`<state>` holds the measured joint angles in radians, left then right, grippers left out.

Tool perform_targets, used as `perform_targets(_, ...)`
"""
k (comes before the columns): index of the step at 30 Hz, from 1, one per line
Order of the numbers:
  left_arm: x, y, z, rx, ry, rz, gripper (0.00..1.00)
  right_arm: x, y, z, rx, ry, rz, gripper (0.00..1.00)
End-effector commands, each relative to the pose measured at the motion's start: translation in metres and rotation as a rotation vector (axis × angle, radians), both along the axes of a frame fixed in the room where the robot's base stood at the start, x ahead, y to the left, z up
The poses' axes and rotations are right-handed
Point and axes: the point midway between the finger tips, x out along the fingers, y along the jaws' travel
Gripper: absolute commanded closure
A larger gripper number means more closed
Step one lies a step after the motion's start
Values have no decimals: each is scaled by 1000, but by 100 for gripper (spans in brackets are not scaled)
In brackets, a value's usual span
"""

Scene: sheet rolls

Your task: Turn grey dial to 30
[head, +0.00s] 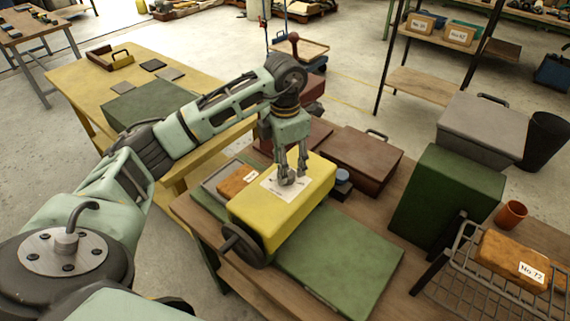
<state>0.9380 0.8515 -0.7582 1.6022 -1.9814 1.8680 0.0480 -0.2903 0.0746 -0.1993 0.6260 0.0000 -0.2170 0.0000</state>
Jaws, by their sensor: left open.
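A yellow box (282,212) stands on a green mat (342,262) on the brown bench. A white printed sheet (272,188) lies on its top, its markings too small to read. The grey dial (287,180) sits on that sheet, mostly hidden by my fingers. My left gripper (291,170) comes down from above, open, with its fingertips at the dial; I cannot tell whether they touch it. The dial's pointer and setting cannot be made out. My right gripper is out of view.
A dark handwheel (241,244) sticks out from the yellow box's front left. An orange block (236,181) in a tray is left of the box. A brown case (362,160), a green box (445,201) and a wire rack (467,279) stand to the right.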

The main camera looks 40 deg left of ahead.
Motion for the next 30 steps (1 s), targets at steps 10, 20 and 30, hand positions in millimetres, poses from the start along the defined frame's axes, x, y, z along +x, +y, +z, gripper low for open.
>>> perform_targets(10, 0, 0, -23, -1, 0, -2, 53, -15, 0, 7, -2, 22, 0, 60)
perform_targets(20, 0, 0, -23, -1, 0, -2, 68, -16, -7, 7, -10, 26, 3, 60)
perform_targets(30, 0, 1, -22, 0, -1, 1, 95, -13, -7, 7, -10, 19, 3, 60)
